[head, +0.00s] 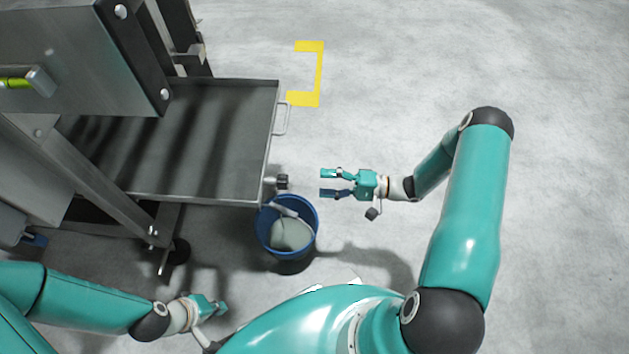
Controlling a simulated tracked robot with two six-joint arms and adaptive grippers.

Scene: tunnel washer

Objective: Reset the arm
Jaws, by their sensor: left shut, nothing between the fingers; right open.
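My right gripper (326,183) is open and empty, its fingers pointing left. It is a short way right of the black valve knob (282,181) on the tray's corner and does not touch it. My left gripper (222,308) is shut and empty at the lower left, below the blue bucket. My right arm (467,220) bends up and around from the lower right. My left arm (90,299) reaches in from the left edge.
A metal tray (265,120) with a handle (282,118) juts out from the washer frame (95,180). A blue bucket (264,238) with greyish contents stands below the knob. A yellow floor marking (319,75) lies behind. The grey floor at right is clear.

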